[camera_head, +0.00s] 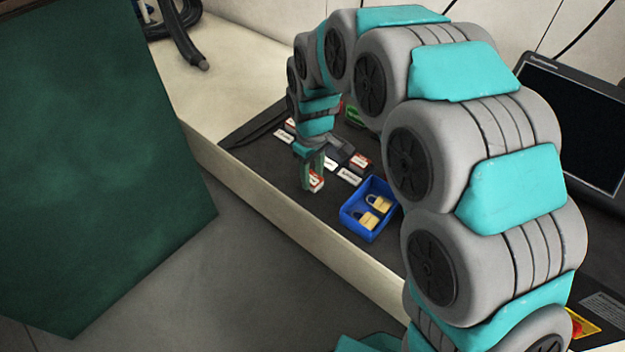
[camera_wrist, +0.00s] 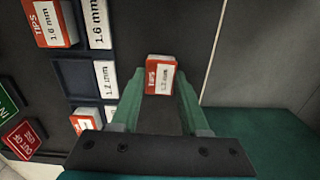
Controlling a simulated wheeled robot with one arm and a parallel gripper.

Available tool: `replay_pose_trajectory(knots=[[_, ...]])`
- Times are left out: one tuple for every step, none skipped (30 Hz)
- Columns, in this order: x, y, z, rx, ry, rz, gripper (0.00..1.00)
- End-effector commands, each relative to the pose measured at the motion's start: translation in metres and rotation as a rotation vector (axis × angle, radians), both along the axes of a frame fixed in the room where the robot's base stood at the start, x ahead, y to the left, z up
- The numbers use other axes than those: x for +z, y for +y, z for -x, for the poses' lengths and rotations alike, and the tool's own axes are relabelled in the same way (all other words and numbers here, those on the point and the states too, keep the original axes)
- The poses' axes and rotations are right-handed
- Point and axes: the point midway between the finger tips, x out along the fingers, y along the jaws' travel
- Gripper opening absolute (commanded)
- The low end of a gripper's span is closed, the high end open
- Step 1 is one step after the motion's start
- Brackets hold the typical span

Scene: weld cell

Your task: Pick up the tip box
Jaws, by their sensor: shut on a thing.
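The tip box (camera_wrist: 160,75) is a small red and white box marked TIPS, held between the green fingers of my gripper (camera_wrist: 160,88) in the wrist view. It also shows in the head view (camera_head: 316,181), at the lower end of my gripper (camera_head: 312,176), near the bench's front edge. My gripper is shut on it. The box appears to be above the dark mat, but the exact gap is hard to tell. In the wrist view, an empty dark recess (camera_wrist: 76,78) lies left of the box, beside a white label (camera_wrist: 106,79).
A blue tray (camera_head: 347,221) with brass padlocks (camera_head: 377,203) is close by on the right. A monitor (camera_head: 575,125) stands further right. A green panel (camera_head: 95,170) fills the left. Floor shows below the bench edge.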

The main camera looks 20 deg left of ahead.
Motion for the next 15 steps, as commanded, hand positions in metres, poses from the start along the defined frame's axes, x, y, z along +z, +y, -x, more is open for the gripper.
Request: replay_pose_trajectory(knots=[[0.0001, 0.0, 0.0, 0.0, 0.0, 0.0, 0.15], [0.0001, 0.0, 0.0, 0.0, 0.0, 0.0, 0.11], [0.0001, 0.0, 0.0, 0.0, 0.0, 0.0, 0.07], [0.0001, 0.0, 0.0, 0.0, 0.0, 0.0, 0.04], [0.0001, 0.0, 0.0, 0.0, 0.0, 0.0, 0.0], [0.0001, 0.0, 0.0, 0.0, 0.0, 0.0, 0.0], [0.0001, 0.0, 0.0, 0.0, 0.0, 0.0, 0.0], [0.0001, 0.0, 0.0, 0.0, 0.0, 0.0, 0.0], [0.0002, 0.0001, 0.0, 0.0, 0.0, 0.0, 0.0], [0.0002, 0.0001, 0.0, 0.0, 0.0, 0.0, 0.0], [0.0002, 0.0001, 0.0, 0.0, 0.0, 0.0, 0.0], [0.0002, 0.0001, 0.0, 0.0, 0.0, 0.0, 0.0], [0.0002, 0.0001, 0.0, 0.0, 0.0, 0.0, 0.0], [0.0002, 0.0, 0.0, 0.0, 0.0, 0.0, 0.0], [0.0003, 0.0001, 0.0, 0.0, 0.0, 0.0, 0.0]])
